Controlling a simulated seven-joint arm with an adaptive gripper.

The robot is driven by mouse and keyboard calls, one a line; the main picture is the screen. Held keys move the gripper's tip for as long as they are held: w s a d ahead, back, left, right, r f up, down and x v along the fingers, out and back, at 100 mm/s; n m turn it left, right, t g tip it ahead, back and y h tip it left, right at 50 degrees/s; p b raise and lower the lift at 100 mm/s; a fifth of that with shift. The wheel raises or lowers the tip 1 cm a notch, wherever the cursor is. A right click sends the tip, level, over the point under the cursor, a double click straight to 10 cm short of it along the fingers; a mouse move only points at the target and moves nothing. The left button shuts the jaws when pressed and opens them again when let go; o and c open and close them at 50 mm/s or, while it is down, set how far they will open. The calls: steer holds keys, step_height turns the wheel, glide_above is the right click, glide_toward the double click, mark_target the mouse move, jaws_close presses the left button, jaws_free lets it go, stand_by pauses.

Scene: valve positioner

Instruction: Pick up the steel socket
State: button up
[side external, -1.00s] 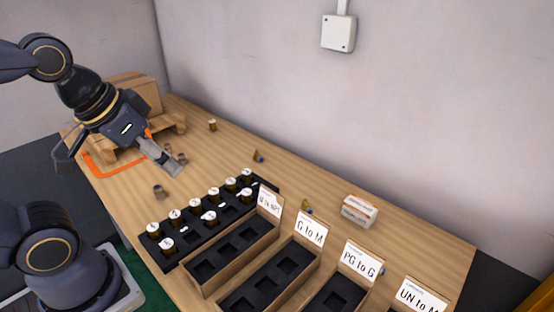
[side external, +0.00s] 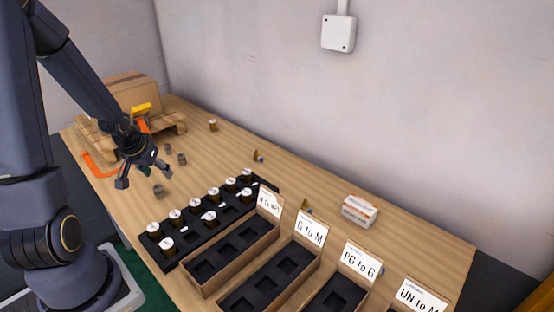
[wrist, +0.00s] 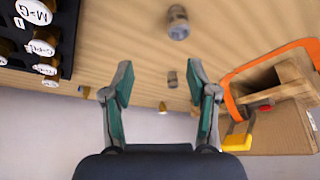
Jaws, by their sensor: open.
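I cannot tell which is the steel socket. My gripper (side external: 146,177) is open and empty above the table, close to the near cylinder in the side view. In the wrist view my open fingers (wrist: 160,80) point across the table. Another cylinder (wrist: 177,23) lies beyond the fingertips.
A black rack (side external: 222,218) holds several white-capped bottles. Labelled bins (side external: 240,250) stand at the front. A small white box (side external: 360,210) is at right.

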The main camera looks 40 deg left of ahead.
mark_target(157, 187)
steer(key=shift+n+g, duration=0.3)
steer(key=shift+n, duration=0.2)
steer(key=f, duration=0.1)
steer(key=s+a+f, duration=0.1)
steer(key=f, duration=0.1)
steer(key=shift+s+a+f, duration=0.1)
steer(key=shift+s+a, duration=0.25)
steer(key=shift+s, duration=0.05)
steer(key=x, duration=0.5)
steer(key=shift+w+a+f, duration=0.1)
steer(key=shift+w+f, duration=0.05)
steer(key=shift+f, duration=0.15)
steer(key=shift+c, duration=0.2)
jaws_close()
